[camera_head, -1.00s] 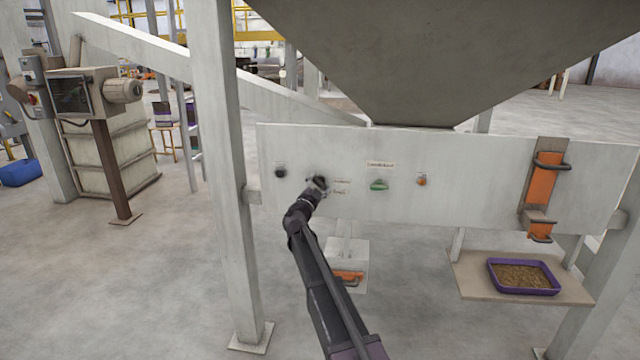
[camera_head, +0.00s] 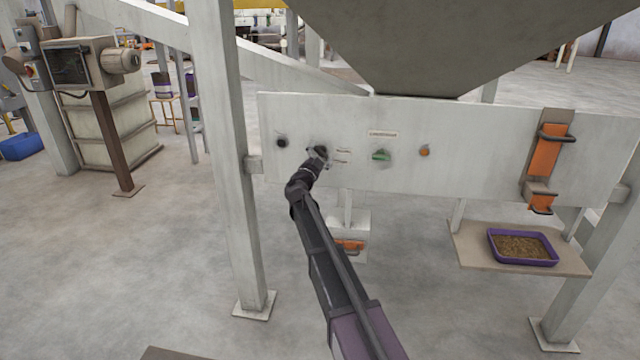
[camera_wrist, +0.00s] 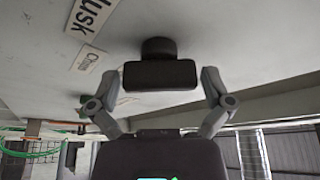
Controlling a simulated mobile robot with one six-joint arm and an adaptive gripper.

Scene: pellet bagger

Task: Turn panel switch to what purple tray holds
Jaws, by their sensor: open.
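The purple tray (camera_head: 522,261) sits on a shelf at the lower right of the head view and holds loose tan-brown material (camera_head: 520,246). The panel switch is a black knob, seen in the wrist view (camera_wrist: 160,71), on the pale panel (camera_head: 470,160). My gripper (camera_wrist: 158,84) is open, with one finger on each side of the knob's bar; I cannot tell if they touch it. In the head view my gripper (camera_head: 318,155) hides most of the switch. A label ending in "usk" (camera_wrist: 90,14) and a smaller, blurred label (camera_wrist: 86,59) are beside the knob.
The panel also carries a small black knob (camera_head: 282,142), a green control (camera_head: 381,155) and an orange button (camera_head: 424,150). An orange gate with a handle (camera_head: 547,150) is at the right. A white post (camera_head: 235,170) stands left of my arm.

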